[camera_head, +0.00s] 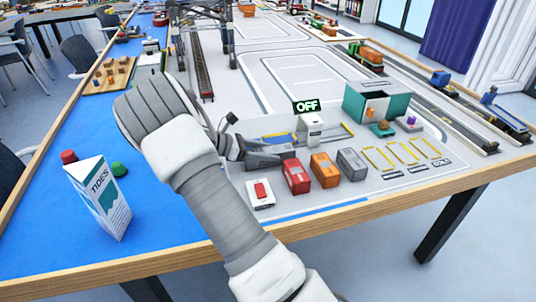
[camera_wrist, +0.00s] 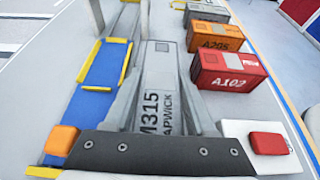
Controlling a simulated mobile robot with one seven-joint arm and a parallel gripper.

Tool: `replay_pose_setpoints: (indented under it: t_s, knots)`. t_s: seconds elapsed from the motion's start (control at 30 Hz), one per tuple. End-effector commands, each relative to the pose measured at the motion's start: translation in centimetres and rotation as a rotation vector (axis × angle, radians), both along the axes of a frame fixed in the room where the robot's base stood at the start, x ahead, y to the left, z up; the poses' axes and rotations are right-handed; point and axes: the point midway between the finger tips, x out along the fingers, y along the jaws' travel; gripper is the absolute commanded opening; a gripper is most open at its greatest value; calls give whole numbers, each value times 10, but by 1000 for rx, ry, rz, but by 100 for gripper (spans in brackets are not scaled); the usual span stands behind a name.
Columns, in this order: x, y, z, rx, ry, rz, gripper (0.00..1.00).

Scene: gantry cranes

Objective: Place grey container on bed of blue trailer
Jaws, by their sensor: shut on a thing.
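A grey container (camera_wrist: 157,75) marked M315 HAPWICK lies lengthwise between the fingers of my gripper (camera_wrist: 158,58) in the wrist view. My gripper is shut on it. The blue trailer (camera_wrist: 98,75), a blue bed with yellow edge pieces, is just left of the held container. A bit of the blue trailer (camera_head: 278,138) shows behind the fingers. I cannot tell whether the held container touches the surface below.
Red (camera_head: 296,176), orange (camera_head: 324,170) and another grey container (camera_head: 352,163) stand in a row to the right. A red-button box (camera_head: 260,193) is in front. An "OFF" sign (camera_head: 307,106) stands behind. A Tides carton (camera_head: 104,198) stands left.

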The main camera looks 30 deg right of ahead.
Motion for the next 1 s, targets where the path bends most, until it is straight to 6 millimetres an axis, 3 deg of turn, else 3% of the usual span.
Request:
replay_pose_setpoints:
  t_s: [0.3,0.33,0.47,0.83,1.0]
  knots:
    - [0,0,-1,-1,-1,0,0]
    - [0,0,-1,0,-1,1,61]
    - [0,0,-1,0,-1,1,85]
    - [1,1,3,-1,-2,0,86]
    - [7,25,15,0,-2,5,86]
